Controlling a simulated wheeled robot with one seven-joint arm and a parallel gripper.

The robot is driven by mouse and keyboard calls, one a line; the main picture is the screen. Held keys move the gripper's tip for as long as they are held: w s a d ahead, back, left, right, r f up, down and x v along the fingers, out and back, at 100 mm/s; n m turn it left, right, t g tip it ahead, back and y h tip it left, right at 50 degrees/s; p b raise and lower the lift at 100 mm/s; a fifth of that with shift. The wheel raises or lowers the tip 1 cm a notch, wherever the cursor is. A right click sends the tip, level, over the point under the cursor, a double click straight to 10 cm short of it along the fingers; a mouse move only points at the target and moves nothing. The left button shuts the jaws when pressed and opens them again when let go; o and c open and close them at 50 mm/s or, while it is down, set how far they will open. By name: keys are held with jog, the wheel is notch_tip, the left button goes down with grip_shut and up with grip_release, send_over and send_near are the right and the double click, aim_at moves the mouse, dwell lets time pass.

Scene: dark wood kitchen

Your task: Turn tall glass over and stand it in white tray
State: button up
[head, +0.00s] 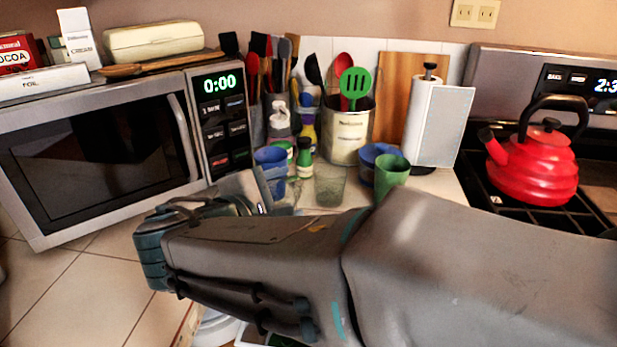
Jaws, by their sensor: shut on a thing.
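My arm crosses the foreground from the right, and its hand end is at the left, in front of the microwave. My gripper (258,190) shows only in part beside a bluish cup (270,157). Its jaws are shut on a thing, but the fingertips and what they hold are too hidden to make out. A clear, greenish glass (330,186) stands upright on the counter to the right of the gripper. I cannot tell whether it is the tall glass. A whitish rim (216,330) shows below my arm at the bottom. I cannot tell whether it is the white tray.
A green cup (391,175) and a blue bowl (376,155) stand right of the clear glass. Behind are a utensil crock (347,132), small bottles (304,155) and a paper towel roll (424,120). The microwave (110,140) is left; a red kettle (540,165) sits on the stove.

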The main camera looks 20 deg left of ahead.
jog(key=shift+f+b, duration=1.85)
jog(key=shift+f, duration=1.1)
jog(key=o, duration=1.2)
jog(key=shift+o, duration=0.2)
